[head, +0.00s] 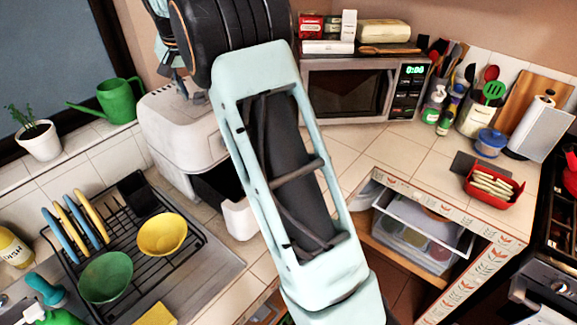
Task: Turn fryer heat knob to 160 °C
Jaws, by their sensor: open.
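The fryer (178,128) is a pale grey-white, boxy appliance with rounded edges on the tiled counter at left centre. Its pale handle (239,218) sticks out low at the front, beside my arm. My arm covers the fryer's right side. I cannot make out the heat knob or any temperature marks. My gripper (179,82) shows only in small part at the fryer's top, below a dark and pale blue wrist section. It is open, but I cannot tell whether it touches the fryer.
A dish rack (188,243) with plates and bowls stands at lower left. A green watering can (113,101) and potted plant (38,139) are on the ledge. A microwave (345,87) stands behind my arm. An open drawer (420,238) is at right.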

